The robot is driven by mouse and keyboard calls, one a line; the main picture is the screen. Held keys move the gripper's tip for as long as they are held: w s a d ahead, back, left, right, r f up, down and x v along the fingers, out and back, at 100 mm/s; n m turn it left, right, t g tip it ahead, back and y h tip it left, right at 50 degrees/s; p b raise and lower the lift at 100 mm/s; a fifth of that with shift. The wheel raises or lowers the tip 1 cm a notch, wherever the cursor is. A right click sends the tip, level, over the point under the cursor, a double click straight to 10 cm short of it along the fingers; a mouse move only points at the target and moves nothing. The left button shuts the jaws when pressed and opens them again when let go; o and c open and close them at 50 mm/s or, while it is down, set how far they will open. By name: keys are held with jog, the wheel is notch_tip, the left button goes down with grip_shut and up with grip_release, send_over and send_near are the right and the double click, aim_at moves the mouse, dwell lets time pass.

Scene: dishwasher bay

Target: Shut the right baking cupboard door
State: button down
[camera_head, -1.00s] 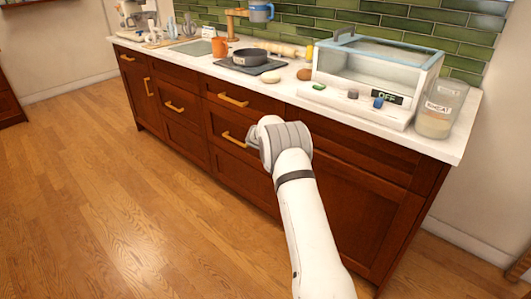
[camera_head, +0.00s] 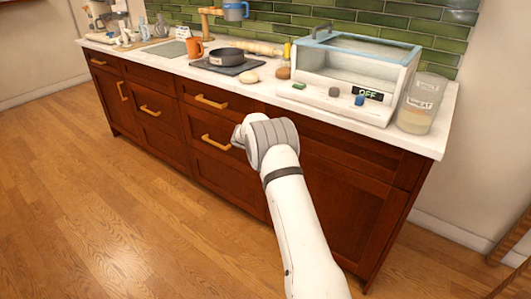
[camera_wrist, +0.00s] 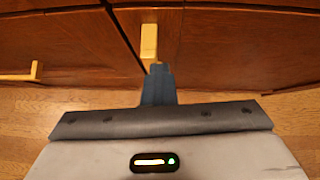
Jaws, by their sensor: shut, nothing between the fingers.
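The right baking cupboard door (camera_head: 345,210) is a dark red-brown wooden panel at the right end of the counter front, partly covered by my arm in the head view. It looks about flush with the front; a slight gap cannot be ruled out. In the wrist view the door (camera_wrist: 230,45) fills the upper right, with an upright yellow handle (camera_wrist: 149,40) near its left edge. My gripper (camera_wrist: 158,72) is shut and empty, its tip just below the handle's lower end in that view. Whether it touches the door or handle is unclear. My arm hides the fingers in the head view.
The white counter top (camera_head: 150,62) holds a glass-sided appliance (camera_head: 350,70) marked OFF, a wheat jar (camera_head: 418,105) and a dark pan (camera_head: 227,57). Drawers with yellow handles (camera_head: 211,102) lie left of the door. The wooden floor (camera_head: 110,210) in front is clear.

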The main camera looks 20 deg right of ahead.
jog(key=a+f+v, duration=0.2)
jog(key=v, duration=1)
notch_tip(320, 180, up, 18)
jog(key=s+a+n+t+y+p, duration=0.25)
jog(key=n+t+p, duration=0.25)
jog(key=n, duration=0.5)
jog(key=s+a+r+n+y+p, duration=0.3)
jog(key=s+a+r+n+y, duration=0.15)
jog(key=s+r+n, duration=0.6)
jog(key=s+a+r+n+g+y+p, duration=0.2)
jog(key=s+n+g+y+p, duration=0.15)
jog(key=s+n, duration=1.2)
jog(key=s+d+f+n+g+h+p, duration=0.1)
jog(key=s+d+n+g+h, duration=0.1)
jog(key=s, duration=0.8)
jog(key=s+d+f+n+g+h+p, duration=0.2)
jog(key=s+d+n, duration=0.3)
jog(key=s, duration=0.5)
jog(key=shift+n+g, duration=0.55)
jog(key=shift+n, duration=0.65)
